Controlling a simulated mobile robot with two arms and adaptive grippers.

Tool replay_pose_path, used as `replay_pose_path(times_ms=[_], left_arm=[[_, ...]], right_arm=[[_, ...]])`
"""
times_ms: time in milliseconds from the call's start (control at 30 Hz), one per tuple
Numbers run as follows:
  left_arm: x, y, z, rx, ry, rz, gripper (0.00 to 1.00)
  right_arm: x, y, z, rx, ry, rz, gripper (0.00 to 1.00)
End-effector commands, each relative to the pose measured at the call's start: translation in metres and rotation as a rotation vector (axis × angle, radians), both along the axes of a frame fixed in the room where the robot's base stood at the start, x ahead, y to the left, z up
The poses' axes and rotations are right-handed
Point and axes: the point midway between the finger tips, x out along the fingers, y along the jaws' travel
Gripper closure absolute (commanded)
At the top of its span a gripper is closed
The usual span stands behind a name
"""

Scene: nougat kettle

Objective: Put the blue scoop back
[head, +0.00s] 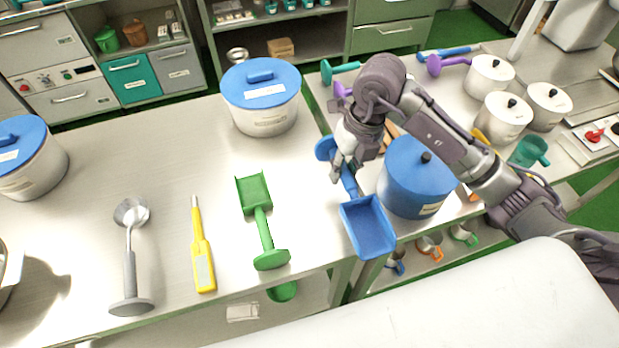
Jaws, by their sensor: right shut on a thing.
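The blue scoop (367,227) is in the grip of my right gripper (343,172), which is shut on its handle. The scoop's open pan points toward the front of the picture and its round handle end (326,148) points to the back. It is over the gap between the left table and the right table; I cannot tell its exact height. A blue pot (415,180) with a dark knob stands just right of it. A green scoop (257,205) lies on the left table. My left gripper is not in view.
The left table (165,160) also holds a metal ladle (130,255), a yellow thermometer (202,255) and white tubs with blue lids (265,118). White pots (503,117) and purple and teal tools crowd the right table. Clear steel lies between the left tubs.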

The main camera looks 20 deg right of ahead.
Motion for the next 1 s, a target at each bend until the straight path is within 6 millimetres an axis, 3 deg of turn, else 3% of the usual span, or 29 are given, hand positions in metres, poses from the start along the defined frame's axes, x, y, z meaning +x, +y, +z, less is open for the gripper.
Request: replay_pose_path(times_ms=[200,400,567,800,1000], left_arm=[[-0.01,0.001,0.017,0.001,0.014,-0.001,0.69],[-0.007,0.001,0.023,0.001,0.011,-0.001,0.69],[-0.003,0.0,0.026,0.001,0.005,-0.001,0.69],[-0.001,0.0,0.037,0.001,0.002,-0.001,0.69],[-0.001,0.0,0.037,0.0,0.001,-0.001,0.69]], right_arm=[[0.042,0.032,-0.027,0.003,0.003,0.001,1.0],[0.067,0.049,-0.047,0.001,0.0,0.002,1.0],[0.072,0.053,-0.055,0.0,0.0,0.003,1.0],[0.071,0.052,-0.087,0.0,0.003,0.003,1.0],[0.072,0.052,-0.093,0.0,-0.003,0.005,1.0]])
